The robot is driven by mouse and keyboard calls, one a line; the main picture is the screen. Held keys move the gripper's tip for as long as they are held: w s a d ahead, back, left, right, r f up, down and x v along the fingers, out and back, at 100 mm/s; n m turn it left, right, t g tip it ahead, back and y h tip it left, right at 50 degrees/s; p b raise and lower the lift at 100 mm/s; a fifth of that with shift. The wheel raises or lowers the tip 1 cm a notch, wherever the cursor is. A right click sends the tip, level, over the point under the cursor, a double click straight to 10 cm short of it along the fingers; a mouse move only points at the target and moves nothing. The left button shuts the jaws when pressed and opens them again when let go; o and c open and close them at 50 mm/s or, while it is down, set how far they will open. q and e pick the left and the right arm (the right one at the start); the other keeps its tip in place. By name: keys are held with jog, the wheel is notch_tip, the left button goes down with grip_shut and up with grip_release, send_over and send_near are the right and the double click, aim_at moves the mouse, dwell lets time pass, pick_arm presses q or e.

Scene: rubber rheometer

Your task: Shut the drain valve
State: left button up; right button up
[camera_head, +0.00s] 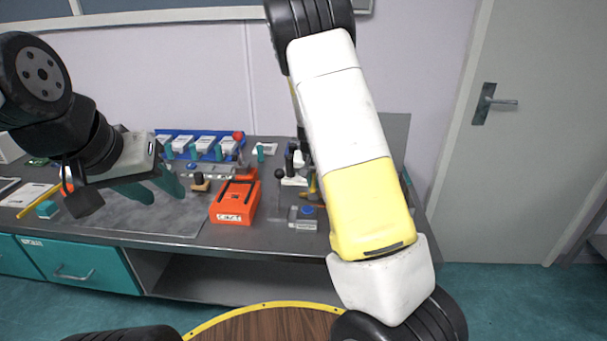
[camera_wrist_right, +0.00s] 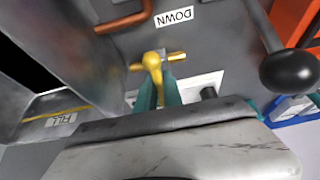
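In the right wrist view a yellow valve (camera_wrist_right: 152,61) with a rounded top and a thin crossbar stands on a grey surface below a "DOWN" label; I take it to be the drain valve. My right gripper (camera_wrist_right: 160,88) has its teal fingers close together on both sides of the yellow handle, which fills the gap between them. In the head view my right arm hides this gripper, and only a bit of yellow (camera_head: 312,186) shows beside the arm. My left gripper (camera_head: 155,190) is open and empty above the left part of the bench.
On the bench (camera_head: 150,228) stand an orange box (camera_head: 232,205), a blue rack (camera_head: 205,137) with white packs, and a grey button box (camera_head: 303,217). In the right wrist view a black ball knob (camera_wrist_right: 290,70) and a copper pipe (camera_wrist_right: 124,22) are close to the valve.

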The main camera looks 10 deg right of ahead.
jog(key=o, duration=0.4)
jog(key=shift+o, duration=0.2)
jog(key=v, duration=0.7)
jog(key=shift+a, duration=0.1)
jog(key=shift+s+r, duration=0.2)
jog(key=shift+r, duration=0.15)
